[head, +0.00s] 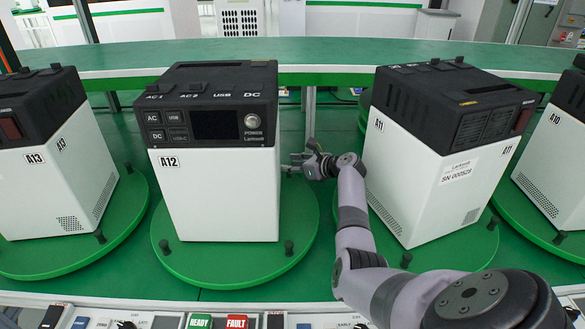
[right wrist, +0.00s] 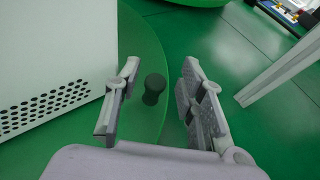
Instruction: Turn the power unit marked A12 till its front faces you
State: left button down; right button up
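The power unit marked A12 (head: 215,200) stands upright on a round green turntable (head: 235,268), left of centre in the head view. Its panel with display, sockets and POWER knob faces me, close to square on. Dark pegs stand on the turntable rim, such as the front right peg (head: 289,247). My right gripper (head: 292,164) is beside the unit's right side, towards the back. In the right wrist view, its open fingers (right wrist: 158,95) stand on either side of a dark peg (right wrist: 154,88), with gaps to it. My left gripper is out of view.
Unit A13 (head: 60,185) stands on its turntable at left. Unit A11 (head: 420,195), turned at an angle, stands right of my right arm, and A10 (head: 555,150) is at the right edge. A control strip with READY (head: 199,321) and FAULT (head: 236,321) labels runs along the front.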

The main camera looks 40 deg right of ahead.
notch_tip(320, 180, up, 9)
dwell(0.3)
dwell(0.5)
